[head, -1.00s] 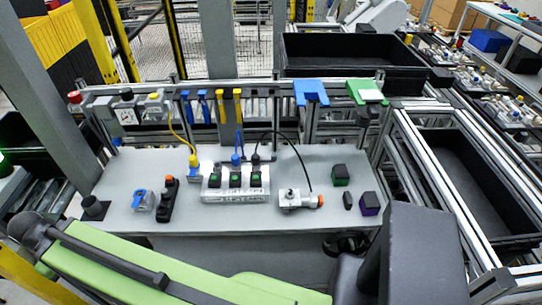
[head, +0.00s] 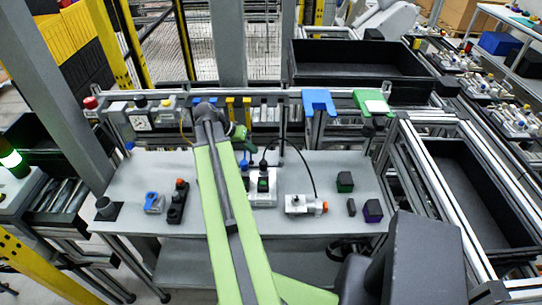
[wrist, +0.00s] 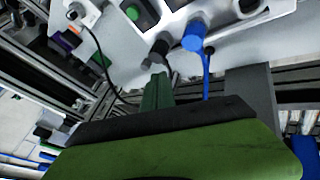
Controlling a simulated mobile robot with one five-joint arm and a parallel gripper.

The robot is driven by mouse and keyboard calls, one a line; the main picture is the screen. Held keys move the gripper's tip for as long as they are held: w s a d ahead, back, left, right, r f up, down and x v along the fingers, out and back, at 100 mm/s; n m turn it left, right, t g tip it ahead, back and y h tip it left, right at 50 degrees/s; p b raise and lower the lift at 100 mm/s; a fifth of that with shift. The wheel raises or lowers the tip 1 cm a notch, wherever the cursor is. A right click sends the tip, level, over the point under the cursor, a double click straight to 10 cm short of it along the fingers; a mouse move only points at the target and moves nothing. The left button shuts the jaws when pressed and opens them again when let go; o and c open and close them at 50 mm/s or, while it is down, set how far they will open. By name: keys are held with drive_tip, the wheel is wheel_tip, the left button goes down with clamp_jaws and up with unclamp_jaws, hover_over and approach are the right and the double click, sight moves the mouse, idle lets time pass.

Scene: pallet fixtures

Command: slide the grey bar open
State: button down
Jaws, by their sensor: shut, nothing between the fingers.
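I cannot tell for sure which part is the grey bar. A grey rail (head: 270,97) runs along the back of the worktable (head: 335,235). My arm reaches over the table to this back edge. My gripper (wrist: 155,72) is shut and empty, its green fingers pointing at the black plug (wrist: 160,47) beside the blue plug (wrist: 194,36) in the wrist view. Whether it touches the black plug is unclear.
A grey valve block (head: 303,204) with an orange end, a green-topped block (head: 345,181) and a purple block (head: 373,210) stand to the right. A blue bracket (head: 318,100) and a green bracket (head: 371,101) sit on the back rail. Cables hang near my gripper.

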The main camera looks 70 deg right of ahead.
sight(281, 160)
drive_tip(key=shift+s+d+r+m, duration=0.2)
drive_tip(key=shift+s+d+m, duration=0.3)
drive_tip(key=shift+s, duration=0.4)
drive_tip(key=shift+f, duration=0.1)
drive_tip(key=b+x, duration=0.8)
drive_tip(key=x, duration=0.1)
drive_tip(key=shift+s+d+f, duration=0.1)
drive_tip(key=shift+s+f, duration=0.15)
drive_tip(key=shift+f, duration=0.05)
drive_tip(key=shift+s+d, duration=0.25)
drive_tip(key=shift+s, duration=0.35)
drive_tip(key=shift+s+d, duration=0.2)
drive_tip(key=shift+s, duration=0.4)
drive_tip(key=shift+r, duration=0.1)
